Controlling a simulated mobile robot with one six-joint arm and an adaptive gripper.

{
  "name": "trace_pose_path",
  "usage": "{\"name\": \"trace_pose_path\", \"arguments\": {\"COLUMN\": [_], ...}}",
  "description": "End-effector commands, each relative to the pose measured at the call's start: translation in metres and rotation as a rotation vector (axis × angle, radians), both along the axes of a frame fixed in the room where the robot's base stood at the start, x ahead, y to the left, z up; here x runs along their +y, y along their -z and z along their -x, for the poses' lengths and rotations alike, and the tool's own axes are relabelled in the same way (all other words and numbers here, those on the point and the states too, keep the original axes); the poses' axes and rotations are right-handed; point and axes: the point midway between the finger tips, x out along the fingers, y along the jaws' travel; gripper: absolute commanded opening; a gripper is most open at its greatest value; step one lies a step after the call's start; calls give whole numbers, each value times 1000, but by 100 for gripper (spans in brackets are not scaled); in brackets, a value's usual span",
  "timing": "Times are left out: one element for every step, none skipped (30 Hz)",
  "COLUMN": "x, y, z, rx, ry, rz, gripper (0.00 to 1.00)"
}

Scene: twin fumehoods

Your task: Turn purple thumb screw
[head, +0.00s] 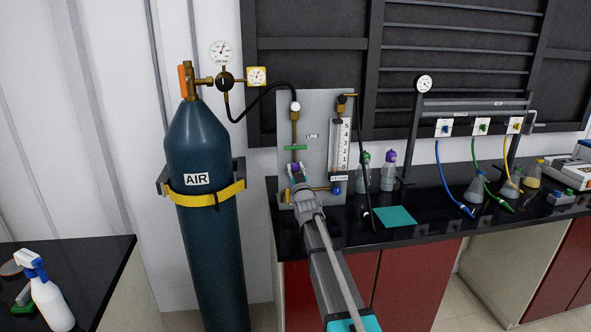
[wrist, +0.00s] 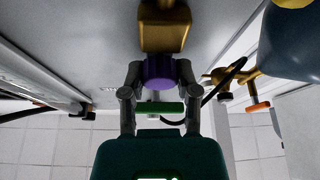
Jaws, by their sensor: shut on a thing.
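The purple thumb screw (wrist: 159,70) sits on a brass fitting (wrist: 165,28) in the wrist view. In the head view the purple screw (head: 295,168) is small, on the brass line of a grey panel (head: 320,111). My gripper (wrist: 158,74) has its two fingers on either side of the screw and is shut on it. In the head view my gripper (head: 296,176) reaches up to the panel and partly covers the screw's lower side. A green handle (head: 295,148) is on the same brass line above the screw; it also shows in the wrist view (wrist: 158,107).
A flow meter tube (head: 339,148) and a blue knob (head: 337,190) are right of the screw. A dark AIR cylinder (head: 205,225) stands left, with a hose to the panel. Bottles (head: 388,172) and a teal mat (head: 395,216) are on the black bench to the right.

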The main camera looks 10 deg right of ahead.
Motion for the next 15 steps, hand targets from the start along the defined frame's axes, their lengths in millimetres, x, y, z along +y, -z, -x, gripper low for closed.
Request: {"name": "trace_pose_path", "arguments": {"x": [0,0,0,0,0,0,1,1,1,1,1,1,1,1,2], "y": [0,0,0,0,0,0,0,0,0,0,-1,-1,-1,-1,-1], "z": [0,0,0,0,0,0,0,0,-1,-1,-1,-1,-1,-1,-1], "rx": [-1,-1,-1,-1,-1,-1,0,0,0,0,0,0,0,0,0], "ry": [-1,0,-1,-1,-1,-1,-1,-1,-1,-1,-1,-1,-2,-1,-2], "rz": [-4,-8,-13,-18,-25,-35,-43,-54,-69,-82,-95,-114,-129,-147,-171], "gripper": [0,0,0,0,0,0,0,0,0,0,0,0,0,0,0]}}
